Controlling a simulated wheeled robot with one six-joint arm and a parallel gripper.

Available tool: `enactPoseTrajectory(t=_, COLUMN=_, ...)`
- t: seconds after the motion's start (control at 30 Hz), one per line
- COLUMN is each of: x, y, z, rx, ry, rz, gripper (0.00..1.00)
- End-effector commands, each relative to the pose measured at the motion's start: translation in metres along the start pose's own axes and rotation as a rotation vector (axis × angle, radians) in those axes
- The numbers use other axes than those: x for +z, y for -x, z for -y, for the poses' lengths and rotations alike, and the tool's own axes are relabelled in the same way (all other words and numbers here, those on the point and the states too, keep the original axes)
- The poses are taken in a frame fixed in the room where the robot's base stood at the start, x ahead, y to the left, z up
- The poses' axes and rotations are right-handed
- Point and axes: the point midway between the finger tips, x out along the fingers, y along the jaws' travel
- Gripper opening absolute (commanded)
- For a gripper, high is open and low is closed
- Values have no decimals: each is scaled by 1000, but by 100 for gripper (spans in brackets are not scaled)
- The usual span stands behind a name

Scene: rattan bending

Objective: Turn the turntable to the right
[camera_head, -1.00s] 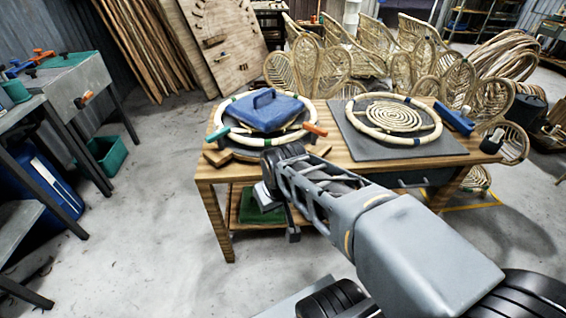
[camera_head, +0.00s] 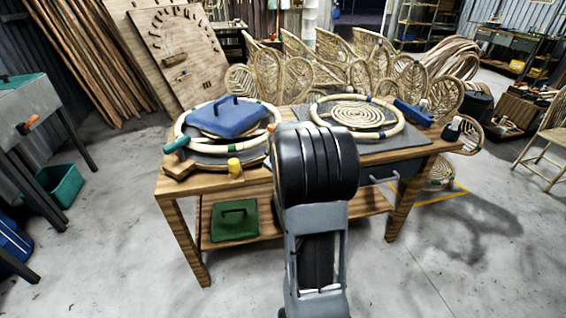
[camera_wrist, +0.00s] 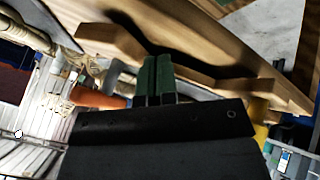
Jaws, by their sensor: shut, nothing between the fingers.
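The turntable (camera_head: 246,153) is a round grey disc on the left half of the wooden workbench. A pale rattan ring (camera_head: 181,127) lies on it, with a blue block with a handle (camera_head: 225,117) on top. A teal grip (camera_head: 176,144) sticks out at its left, and an orange one (camera_head: 272,127) shows at its right, partly hidden by my arm. In the wrist view my gripper (camera_wrist: 157,80) has its green fingertips together, empty, close to a wooden bar (camera_wrist: 195,75). I cannot tell if they touch. My arm hides the gripper in the head view.
A yellow cylinder (camera_head: 235,167) stands at the bench's front edge. A second rattan ring (camera_head: 318,111) with a coil lies on a grey board at the right. A green case (camera_head: 235,220) sits on the lower shelf. Rattan chair backs crowd behind. Floor at the front left is clear.

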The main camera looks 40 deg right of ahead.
Motion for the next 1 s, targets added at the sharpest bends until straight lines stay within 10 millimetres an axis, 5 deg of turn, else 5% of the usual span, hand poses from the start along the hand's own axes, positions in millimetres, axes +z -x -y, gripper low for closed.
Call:
enactPoseTrajectory(t=0.13, x=1, y=-28, z=1, rx=-2, ry=-1, rz=2, gripper=0)
enactPoseTrajectory(t=0.3, x=1, y=-37, z=-20, rx=1, ry=-4, rz=1, gripper=0)
enactPoseTrajectory(t=1.0, x=0, y=-45, z=-35, rx=-1, ry=0, rz=0, gripper=0)
